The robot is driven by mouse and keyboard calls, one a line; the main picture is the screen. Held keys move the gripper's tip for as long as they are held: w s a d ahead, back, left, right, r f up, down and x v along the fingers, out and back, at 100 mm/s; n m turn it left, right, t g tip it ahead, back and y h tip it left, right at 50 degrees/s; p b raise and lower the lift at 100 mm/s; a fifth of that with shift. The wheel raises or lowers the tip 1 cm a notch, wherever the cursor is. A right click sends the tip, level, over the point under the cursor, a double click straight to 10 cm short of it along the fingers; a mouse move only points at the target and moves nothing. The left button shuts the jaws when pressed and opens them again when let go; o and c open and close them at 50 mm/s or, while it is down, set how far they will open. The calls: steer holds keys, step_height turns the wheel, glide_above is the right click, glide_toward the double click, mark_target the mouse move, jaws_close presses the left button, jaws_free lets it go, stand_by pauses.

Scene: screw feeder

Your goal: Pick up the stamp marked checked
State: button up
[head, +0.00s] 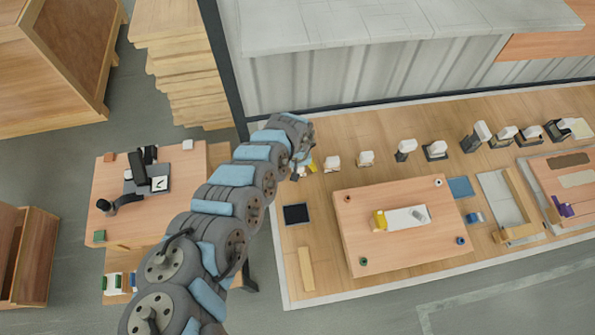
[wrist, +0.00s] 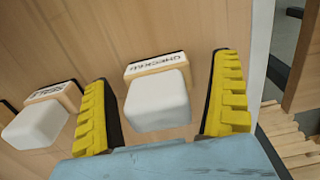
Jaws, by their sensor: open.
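The stamp marked checked (wrist: 157,100) has a white block handle and a wooden base with dark lettering on a white label. In the wrist view it stands between the two yellow ribbed fingers of my gripper (wrist: 165,85), with a gap visible on each side. My gripper is open and holds nothing. In the head view my gripper (head: 307,165) is low over the left end of the long wooden bench; the checked stamp cannot be made out clearly there, being at least partly hidden by my gripper.
Another stamp (wrist: 38,120) stands left of my gripper in the wrist view, close to the left finger. In the head view, a row of stamps and white-topped items runs right along the bench (head: 330,205). A dark pad (head: 296,214) and raised wooden board (head: 352,225) lie in front.

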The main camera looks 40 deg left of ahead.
steer(key=c, duration=1.3)
steer(key=shift+r+p, duration=0.35)
steer(key=shift+r, duration=0.25)
steer(key=r, duration=0.1)
steer(key=r+p, duration=0.1)
steer(key=r, duration=0.1)
steer(key=shift+s+d+r, duration=0.25)
steer(key=shift+s, duration=0.1)
steer(key=s+d+r+p, duration=0.2)
steer(key=s+p, duration=0.1)
steer(key=p, duration=0.1)
steer(key=s+d+r+p, duration=0.3)
steer(key=s+p, duration=0.1)
steer(key=p, duration=0.1)
steer(key=s+d+r+p, duration=0.2)
steer(key=s+r+p, duration=0.1)
steer(key=p, duration=0.2)
steer(key=shift+s+d+r, duration=0.15)
steer(key=shift+s+d, duration=0.15)
steer(key=shift+s, duration=0.05)
